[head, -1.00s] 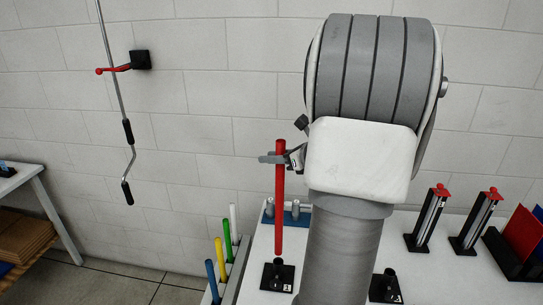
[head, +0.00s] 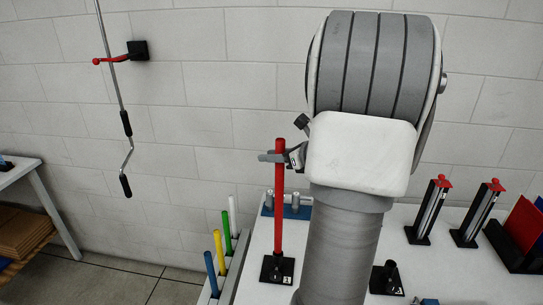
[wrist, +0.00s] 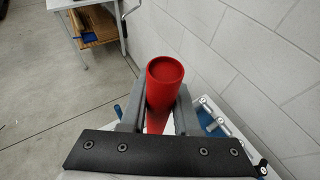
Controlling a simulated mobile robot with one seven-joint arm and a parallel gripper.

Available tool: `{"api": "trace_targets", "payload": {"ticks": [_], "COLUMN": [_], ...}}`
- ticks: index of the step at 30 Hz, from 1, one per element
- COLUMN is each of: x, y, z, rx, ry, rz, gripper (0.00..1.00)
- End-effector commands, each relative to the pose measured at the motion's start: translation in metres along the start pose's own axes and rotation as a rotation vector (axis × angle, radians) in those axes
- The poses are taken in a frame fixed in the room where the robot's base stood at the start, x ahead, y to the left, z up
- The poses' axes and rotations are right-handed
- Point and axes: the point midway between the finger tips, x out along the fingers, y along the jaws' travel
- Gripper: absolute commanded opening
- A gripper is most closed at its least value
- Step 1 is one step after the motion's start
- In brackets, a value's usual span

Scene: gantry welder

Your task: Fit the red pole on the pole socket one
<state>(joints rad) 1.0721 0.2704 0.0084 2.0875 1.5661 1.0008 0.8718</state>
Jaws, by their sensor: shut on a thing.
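The red pole (head: 279,200) stands upright in the head view. My gripper (head: 272,157) is shut on it near its top. In the wrist view the pole's round red top (wrist: 165,72) shows between the gripper fingers (wrist: 160,108). Pole socket one (head: 277,270), a black base with a white "1" label, is directly below the pole. The pole's lower end meets the socket's raised part in the picture; I cannot tell how deep it sits. The socket is hidden in the wrist view.
Left of the socket, a rack (head: 232,268) holds blue, yellow, green and white poles. Blue-based pegs (head: 296,208) stand behind the pole. Two red-topped stands (head: 430,212) are at right, near a black holder with red panels.

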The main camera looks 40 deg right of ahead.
Motion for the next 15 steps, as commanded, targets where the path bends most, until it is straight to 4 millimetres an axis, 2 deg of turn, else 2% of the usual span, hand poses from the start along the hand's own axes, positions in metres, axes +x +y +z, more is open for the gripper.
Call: {"api": "trace_targets", "payload": {"ticks": [15], "x": [0.0019], "y": [0.0001], "z": [-0.0053], "rx": [-0.001], "ry": [-0.001], "rz": [0.001], "gripper": [0.00]}}
